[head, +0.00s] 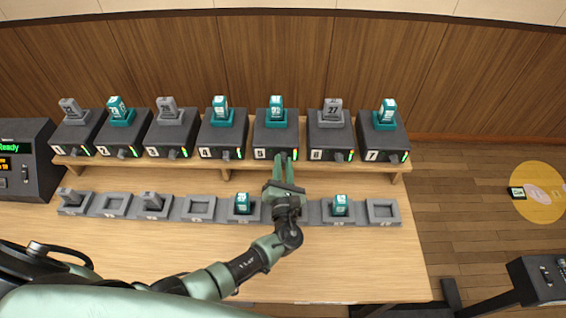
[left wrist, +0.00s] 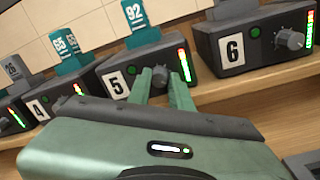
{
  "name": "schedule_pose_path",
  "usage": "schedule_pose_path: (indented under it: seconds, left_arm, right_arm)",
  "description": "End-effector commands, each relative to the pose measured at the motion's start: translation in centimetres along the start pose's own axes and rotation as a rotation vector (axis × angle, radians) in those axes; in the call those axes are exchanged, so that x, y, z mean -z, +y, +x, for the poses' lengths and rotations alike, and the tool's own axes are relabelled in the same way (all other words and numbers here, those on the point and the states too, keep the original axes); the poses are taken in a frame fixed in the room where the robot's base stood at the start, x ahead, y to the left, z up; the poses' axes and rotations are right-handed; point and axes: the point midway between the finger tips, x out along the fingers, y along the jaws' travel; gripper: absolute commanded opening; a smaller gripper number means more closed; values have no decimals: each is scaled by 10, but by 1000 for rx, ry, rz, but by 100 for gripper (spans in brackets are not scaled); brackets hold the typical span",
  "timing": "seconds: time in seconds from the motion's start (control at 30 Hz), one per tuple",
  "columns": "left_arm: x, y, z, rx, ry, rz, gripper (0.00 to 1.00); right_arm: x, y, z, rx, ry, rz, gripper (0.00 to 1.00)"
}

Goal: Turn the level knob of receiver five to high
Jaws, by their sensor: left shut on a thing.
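Receiver five (head: 275,136) is a dark grey box labelled 5 on the raised shelf, with a teal pack marked 92 (head: 276,106) upright in its top. It also shows in the left wrist view (left wrist: 117,69), with a green light and a lit level bar (left wrist: 184,66) of green, yellow and red. My left gripper (head: 284,160) reaches its front from below; in the left wrist view its green fingers (left wrist: 162,82) are shut on the level knob (left wrist: 160,77), between the number and the bar. The fingers largely hide the knob, so its pointer cannot be read. My right gripper is not in view.
Receiver six (left wrist: 260,42) stands close on the right with its own knob (left wrist: 290,39); receiver four (head: 223,134) stands on the left. A row of grey charging slots (head: 198,209), some holding packs, lies in front of the shelf. The table front (head: 360,265) is clear.

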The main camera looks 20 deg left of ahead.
Motion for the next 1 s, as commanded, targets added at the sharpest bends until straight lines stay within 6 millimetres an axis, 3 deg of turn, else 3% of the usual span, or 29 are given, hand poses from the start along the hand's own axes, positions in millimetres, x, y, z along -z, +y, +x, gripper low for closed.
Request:
schedule_pose_path:
  seconds: [0.63, 0.67, 0.7, 1.0]
  left_arm:
    - [1, 0, 0, 0, -2, 48, 0]
    - [1, 0, 0, 0, -2, 48, 29]
    - [1, 0, 0, 0, -2, 48, 40]
    - [0, 0, 0, 0, -2, 47, 42]
  right_arm:
    - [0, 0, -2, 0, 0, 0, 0]
    - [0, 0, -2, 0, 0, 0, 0]
    - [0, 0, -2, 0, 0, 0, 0]
    - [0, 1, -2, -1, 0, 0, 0]
